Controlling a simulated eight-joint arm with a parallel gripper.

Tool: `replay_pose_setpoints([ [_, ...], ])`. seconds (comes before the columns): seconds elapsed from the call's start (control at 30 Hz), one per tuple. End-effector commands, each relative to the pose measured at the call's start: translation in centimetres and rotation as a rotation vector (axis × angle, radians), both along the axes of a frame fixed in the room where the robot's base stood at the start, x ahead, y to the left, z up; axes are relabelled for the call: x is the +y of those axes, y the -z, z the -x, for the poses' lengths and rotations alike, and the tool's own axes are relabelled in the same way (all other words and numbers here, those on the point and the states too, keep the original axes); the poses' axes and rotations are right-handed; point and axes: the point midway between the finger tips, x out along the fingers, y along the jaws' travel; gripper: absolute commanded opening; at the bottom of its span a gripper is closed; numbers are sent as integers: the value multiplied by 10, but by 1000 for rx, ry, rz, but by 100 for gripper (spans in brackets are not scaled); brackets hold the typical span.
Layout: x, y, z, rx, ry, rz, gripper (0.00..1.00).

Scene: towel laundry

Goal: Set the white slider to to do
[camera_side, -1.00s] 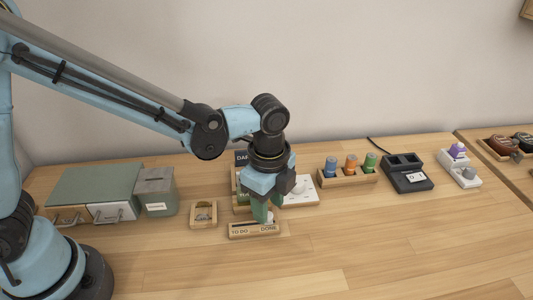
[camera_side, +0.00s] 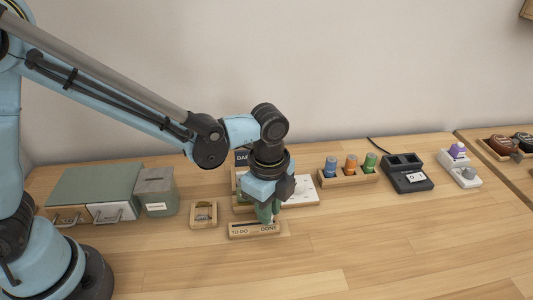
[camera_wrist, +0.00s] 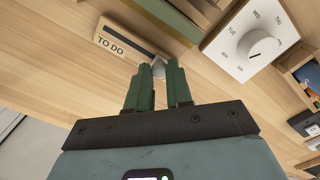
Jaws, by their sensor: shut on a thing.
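The wooden slider board (camera_side: 240,232) lies on the table, with TO DO at its left end and DONE at its right end. It also shows in the wrist view (camera_wrist: 108,32), where TO DO is readable and the DONE end is hidden behind my fingers. My gripper (camera_side: 267,219) is low over the DONE end, its green fingers pointing down. In the wrist view my gripper (camera_wrist: 157,72) is shut on the white slider (camera_wrist: 156,66), of which only a small part shows between the fingertips. The dark slot runs from there toward TO DO.
Just behind stands a white weekday dial (camera_wrist: 255,45). A small wooden holder (camera_side: 203,215), a green-grey box (camera_side: 156,190) and a drawer unit (camera_side: 92,187) are to the left. A peg rack (camera_side: 348,178) and a black device (camera_side: 408,175) are to the right. The table in front is clear.

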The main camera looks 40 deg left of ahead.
Motion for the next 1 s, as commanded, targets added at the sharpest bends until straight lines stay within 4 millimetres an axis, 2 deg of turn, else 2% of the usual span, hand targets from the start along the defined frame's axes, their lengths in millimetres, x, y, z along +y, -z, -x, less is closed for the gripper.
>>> replay_pose_setpoints([
  [0.17, 3, 0, 2, 0, -1, 0, 0],
  [0.53, 41, 0, 41, 1, -2, -1, 0],
  [0.93, 47, 0, 47, 5, -2, -6, 0],
  [0.97, 47, 0, 47, 4, -2, -6, 25],
  [1.0, 47, 0, 47, 5, -2, -6, 31],
])
